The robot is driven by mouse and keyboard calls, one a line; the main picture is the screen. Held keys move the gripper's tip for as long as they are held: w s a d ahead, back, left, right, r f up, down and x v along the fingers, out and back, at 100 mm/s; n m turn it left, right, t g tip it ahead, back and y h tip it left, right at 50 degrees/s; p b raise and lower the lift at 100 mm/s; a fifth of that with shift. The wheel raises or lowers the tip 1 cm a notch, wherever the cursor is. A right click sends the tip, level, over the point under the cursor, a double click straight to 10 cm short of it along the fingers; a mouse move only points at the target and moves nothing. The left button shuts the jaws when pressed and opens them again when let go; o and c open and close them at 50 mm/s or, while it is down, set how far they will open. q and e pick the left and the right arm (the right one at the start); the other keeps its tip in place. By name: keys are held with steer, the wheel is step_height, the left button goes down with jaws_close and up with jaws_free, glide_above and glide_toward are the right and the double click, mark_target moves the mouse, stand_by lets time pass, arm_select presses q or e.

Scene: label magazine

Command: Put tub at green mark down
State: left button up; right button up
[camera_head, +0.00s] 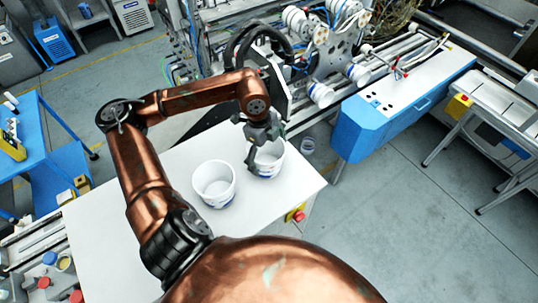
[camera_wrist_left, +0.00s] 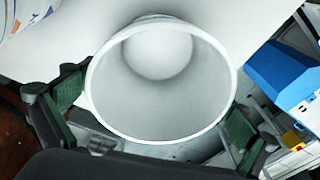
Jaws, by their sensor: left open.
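Two empty white tubs with blue markings stand upright on a white table (camera_head: 130,215). One tub (camera_head: 214,183) stands to the left, clear of the gripper. The other tub (camera_head: 270,160) stands near the table's right corner, by my left gripper (camera_head: 258,156). In the left wrist view this tub (camera_wrist_left: 160,85) shows its open mouth between the two spread fingers of my left gripper (camera_wrist_left: 152,112). The fingers are open, one on each side; whether they touch the wall cannot be told. I see no green mark on the table. My right gripper is out of view.
A labelling machine (camera_head: 320,90) with rollers stands behind the table. A blue and white cabinet (camera_head: 365,130) stands to the right. Bottles with coloured caps (camera_head: 55,275) are at lower left. The table's left part is bare.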

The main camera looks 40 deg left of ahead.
arm_select(q)
step_height(320, 180, up, 12)
steer(key=s+a+b, duration=0.1)
steer(key=b, duration=0.1)
steer(key=shift+a+b, duration=0.3)
steer(key=f+p, duration=0.1)
steer(key=f, duration=0.2)
steer(key=d+f, duration=0.1)
steer(key=f, duration=0.3)
steer(key=w+f+p, duration=0.1)
steer(key=f, duration=0.3)
steer(key=shift+d+p, duration=0.25)
steer(key=shift+p, duration=0.1)
steer(key=shift+w+f, duration=0.1)
steer(key=shift+f, duration=0.15)
steer(key=r, duration=0.1)
steer(key=r+b, duration=0.1)
steer(key=r, duration=0.1)
steer(key=shift+s+d+r+b, duration=0.25)
steer(key=shift+s+r+b, duration=0.05)
steer(key=shift+s+b, duration=0.1)
